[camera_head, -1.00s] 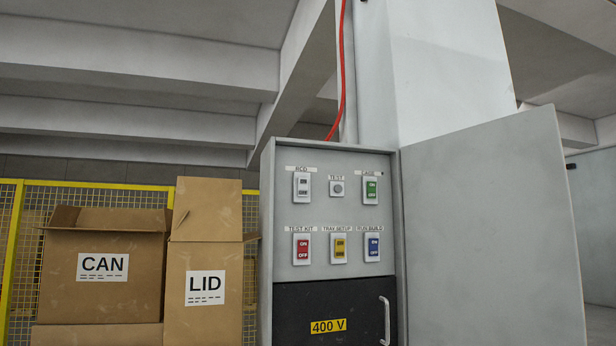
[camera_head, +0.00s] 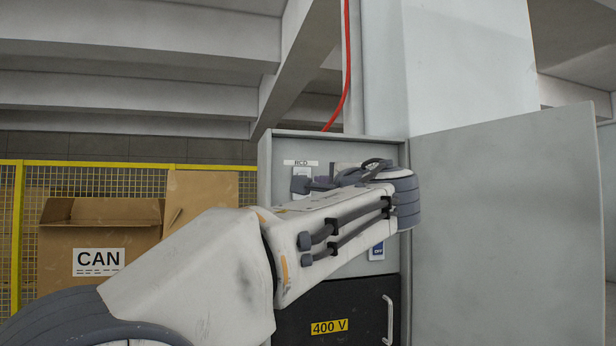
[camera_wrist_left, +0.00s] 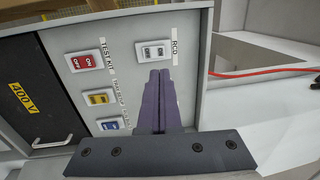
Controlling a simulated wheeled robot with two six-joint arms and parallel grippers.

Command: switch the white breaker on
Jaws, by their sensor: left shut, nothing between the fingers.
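The white breaker, labelled RCD, sits at the top left of the grey panel (camera_head: 272,215). In the head view only a strip of the breaker (camera_head: 311,168) shows beside my left gripper (camera_head: 302,184), which covers most of it. In the left wrist view the white breaker (camera_wrist_left: 153,51) is clear, but I cannot tell its switch position. My left gripper (camera_wrist_left: 160,76) is shut and empty, its dark fingertips just in front of or against the breaker's edge; contact is not clear. My right gripper is not in view.
The red breaker (camera_wrist_left: 86,62), yellow breaker (camera_wrist_left: 99,98) and blue breaker (camera_wrist_left: 112,126) are nearby. The open cabinet door (camera_head: 510,215) stands to the right. A CAN carton (camera_head: 98,235) stands left. A handle (camera_head: 388,320) sticks out below.

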